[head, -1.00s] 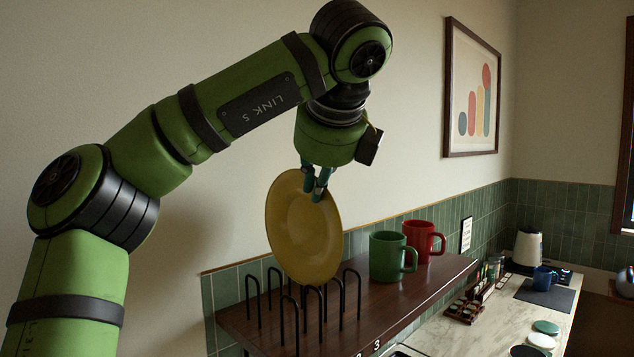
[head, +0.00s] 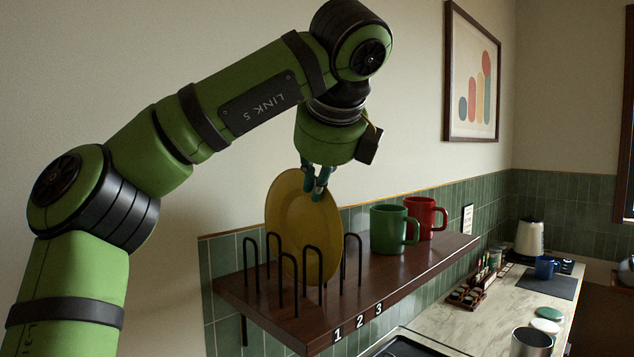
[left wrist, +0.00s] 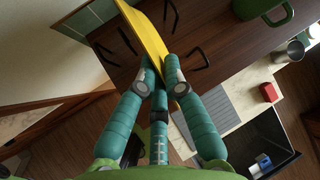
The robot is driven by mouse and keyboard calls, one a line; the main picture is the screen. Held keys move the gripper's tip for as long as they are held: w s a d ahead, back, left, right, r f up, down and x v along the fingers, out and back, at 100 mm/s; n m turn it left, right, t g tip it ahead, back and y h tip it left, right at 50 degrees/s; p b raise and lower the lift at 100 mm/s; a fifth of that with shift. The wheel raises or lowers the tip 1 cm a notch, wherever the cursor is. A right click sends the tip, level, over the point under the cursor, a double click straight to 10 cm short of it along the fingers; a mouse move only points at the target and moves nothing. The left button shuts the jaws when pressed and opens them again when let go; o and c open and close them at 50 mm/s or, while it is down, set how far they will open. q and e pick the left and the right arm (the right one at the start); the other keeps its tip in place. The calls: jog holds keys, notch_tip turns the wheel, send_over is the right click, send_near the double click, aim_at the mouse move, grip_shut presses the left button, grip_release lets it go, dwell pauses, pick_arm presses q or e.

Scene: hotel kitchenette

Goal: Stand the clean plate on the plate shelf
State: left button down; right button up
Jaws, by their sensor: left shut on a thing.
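The yellow plate (head: 293,215) hangs nearly upright from my left gripper (head: 316,188). The gripper is shut on the plate's upper right rim. The left wrist view shows the plate (left wrist: 148,38) edge-on between the closed fingers (left wrist: 161,80). The dark wooden plate shelf (head: 415,262) is on the wall and carries black wire hoops (head: 322,265). The plate's lower part is among these hoops, with some in front of it. I cannot tell whether its bottom edge touches the shelf. My right gripper is not in view.
A green mug (head: 388,230) and a red mug (head: 424,215) stand on the shelf right of the hoops. The shelf's front edge bears the numbers 1, 2, 3. Below is a marble counter (head: 460,325) with a metal pot (head: 532,342). The tiled wall is close behind.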

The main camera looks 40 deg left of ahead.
pick_arm(q)
jog(key=shift+f+b, duration=0.25)
jog(key=shift+b, duration=0.15)
jog(key=c, duration=1.3)
grip_release()
jog(key=shift+o, duration=0.2)
jog(key=v, duration=1.2)
